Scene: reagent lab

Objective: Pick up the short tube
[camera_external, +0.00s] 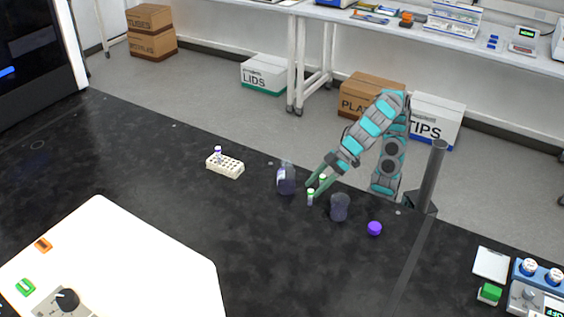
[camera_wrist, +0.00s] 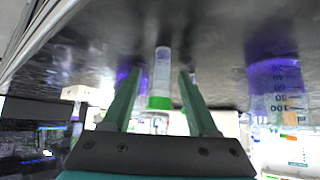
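I cannot tell which is the short tube. My gripper (camera_external: 313,189) is low over the bench, close to both. In the wrist view, my gripper (camera_wrist: 159,78) is open, its two green fingers apart. A clear tube with a green cap (camera_wrist: 161,78) shows between them, with a gap on both sides. I cannot tell how far it is from the fingertips.
A purple cap (camera_external: 375,229) lies farther right. A cream rack (camera_external: 228,169) with a purple-capped tube sits at the left.

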